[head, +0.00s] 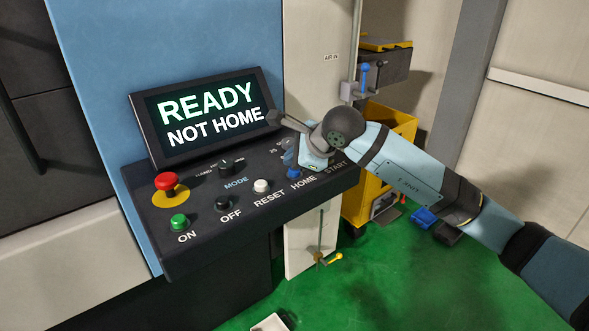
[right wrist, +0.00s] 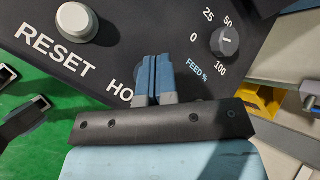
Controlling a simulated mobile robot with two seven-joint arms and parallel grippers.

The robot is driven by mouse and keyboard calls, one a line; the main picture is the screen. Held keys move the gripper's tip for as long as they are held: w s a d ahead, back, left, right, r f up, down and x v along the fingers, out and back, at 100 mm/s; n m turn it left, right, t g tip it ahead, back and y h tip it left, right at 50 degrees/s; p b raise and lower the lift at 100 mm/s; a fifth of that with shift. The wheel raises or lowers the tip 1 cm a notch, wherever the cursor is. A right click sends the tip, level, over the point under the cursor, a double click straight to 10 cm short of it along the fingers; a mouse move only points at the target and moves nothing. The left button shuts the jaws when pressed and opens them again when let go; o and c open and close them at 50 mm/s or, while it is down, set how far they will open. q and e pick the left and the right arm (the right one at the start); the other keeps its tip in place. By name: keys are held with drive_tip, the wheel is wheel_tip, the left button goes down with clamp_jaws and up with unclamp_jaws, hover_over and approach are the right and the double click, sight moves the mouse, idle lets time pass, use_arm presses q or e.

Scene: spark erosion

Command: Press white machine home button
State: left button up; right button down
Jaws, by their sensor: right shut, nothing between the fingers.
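The white machine's black control panel (head: 225,207) has a HOME label (head: 303,181) to the right of a white RESET button (head: 261,187). My right gripper (head: 290,153) is shut and empty, low over the panel near the HOME label. In the right wrist view, its two blue fingers (right wrist: 153,72) lie together and cover part of the HOME label (right wrist: 122,92). The home button is hidden there. A small blue shape shows above HOME in the head view; I cannot tell button from fingertips, or whether they touch.
The screen (head: 208,113) reads READY NOT HOME. A red emergency knob (head: 167,183), green ON button (head: 179,222), black OFF button (head: 222,202) and MODE dial (head: 231,166) line the panel. The FEED dial (right wrist: 226,41) is right of my fingers. A yellow cart (head: 385,120) stands behind.

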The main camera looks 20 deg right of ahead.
drive_tip(key=shift+f, duration=0.2)
drive_tip(key=shift+r, duration=0.85)
drive_tip(key=shift+r+p, duration=1.05)
drive_tip(key=shift+r, duration=1.5)
drive_tip(key=shift+f, duration=0.1)
